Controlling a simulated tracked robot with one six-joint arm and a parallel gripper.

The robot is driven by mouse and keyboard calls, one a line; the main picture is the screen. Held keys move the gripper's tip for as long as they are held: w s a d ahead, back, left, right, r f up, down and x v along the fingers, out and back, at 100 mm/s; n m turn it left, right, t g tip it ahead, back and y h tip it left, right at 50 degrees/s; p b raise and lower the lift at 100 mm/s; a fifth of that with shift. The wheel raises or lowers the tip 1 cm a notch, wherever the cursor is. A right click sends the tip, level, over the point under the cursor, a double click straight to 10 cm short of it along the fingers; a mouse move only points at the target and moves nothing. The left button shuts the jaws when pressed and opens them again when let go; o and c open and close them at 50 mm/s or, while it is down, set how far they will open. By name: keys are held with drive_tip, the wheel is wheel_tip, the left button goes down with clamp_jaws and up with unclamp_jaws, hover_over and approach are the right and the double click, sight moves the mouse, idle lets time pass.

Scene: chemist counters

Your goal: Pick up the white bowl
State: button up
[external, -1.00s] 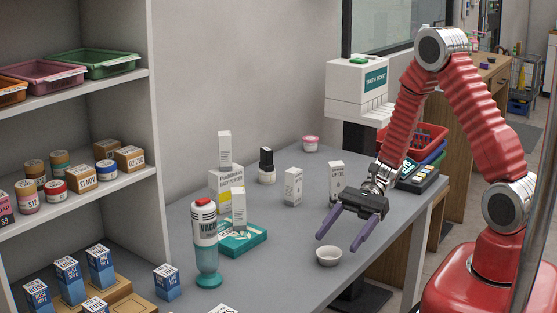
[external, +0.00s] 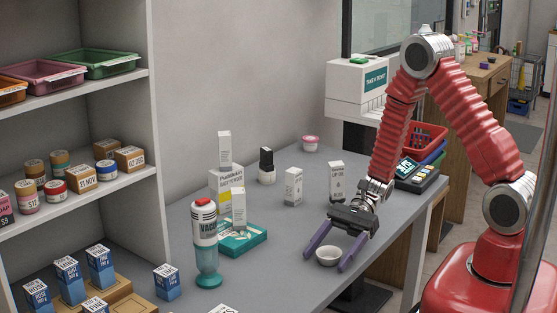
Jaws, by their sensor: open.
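The white bowl (external: 328,257) is small and stands upright on the grey counter, near its front edge. My gripper (external: 325,262) has two purple fingers and is open. It points down toward the counter, with one finger to the left of the bowl and the other to the right. The bowl shows between the fingers. I cannot tell whether either finger touches it.
A white box (external: 336,182) stands behind my gripper, and another (external: 293,187) is to its left. The grey counter (external: 270,275) is clear left of the bowl.

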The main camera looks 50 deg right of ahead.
drive_tip(key=shift+c, duration=0.6)
drive_tip(key=c, duration=1)
drive_tip(key=shift+o, duration=0.2)
wheel_tip(320, 180, up, 10)
idle(0.3)
idle(0.5)
